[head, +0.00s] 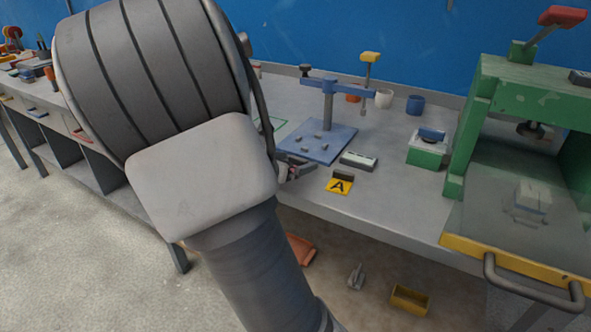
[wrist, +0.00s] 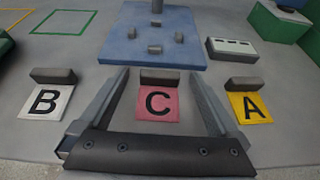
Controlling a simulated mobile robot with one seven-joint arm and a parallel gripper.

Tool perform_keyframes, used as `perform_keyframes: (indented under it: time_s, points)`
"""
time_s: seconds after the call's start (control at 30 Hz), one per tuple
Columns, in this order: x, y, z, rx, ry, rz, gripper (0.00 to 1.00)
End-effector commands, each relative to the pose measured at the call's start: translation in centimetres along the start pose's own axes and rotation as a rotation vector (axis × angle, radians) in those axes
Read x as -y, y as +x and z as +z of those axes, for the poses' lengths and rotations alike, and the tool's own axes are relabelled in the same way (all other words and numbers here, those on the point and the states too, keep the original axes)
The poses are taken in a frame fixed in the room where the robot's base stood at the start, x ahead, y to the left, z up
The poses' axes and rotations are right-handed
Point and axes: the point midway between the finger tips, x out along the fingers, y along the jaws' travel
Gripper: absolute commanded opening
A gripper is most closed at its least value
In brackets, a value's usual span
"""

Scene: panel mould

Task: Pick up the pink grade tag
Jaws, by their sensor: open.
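The pink grade tag (wrist: 158,104) is a flat pink plate marked with a black C, with a dark block (wrist: 159,76) at its far edge. It lies on the grey bench, in the middle of the wrist view. My gripper (wrist: 160,80) is open, with one finger on each side of the pink tag and its dark block. I cannot tell how high the fingers are above the bench. In the head view my arm hides most of the tag and gripper; only a small part of the gripper (head: 291,172) shows.
A white B tag (wrist: 47,101) lies to the left and a yellow A tag (wrist: 249,107) to the right, each with a dark block. Behind stands a blue plate (wrist: 150,45) with small pegs, and a white-topped box (wrist: 232,50). A green press (head: 480,120) stands at right.

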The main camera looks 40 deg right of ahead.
Motion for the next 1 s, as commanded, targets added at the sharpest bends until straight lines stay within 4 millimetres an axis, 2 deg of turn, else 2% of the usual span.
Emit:
perform_keyframes:
  time_s: [0.17,0.2,0.67,0.7,1.0]
  points:
    - [-0.01,0.01,0.06,0.0,0.0,0.0,0.97]
    - [-0.01,0.0,0.05,0.0,0.0,0.0,0.94]
    - [-0.01,-0.02,0.03,0.0,0.001,0.0,0.11]
    - [-0.02,-0.03,0.04,0.0,0.001,0.0,0.09]
    - [-0.02,-0.15,0.35,0.0,0.002,0.0,0.09]
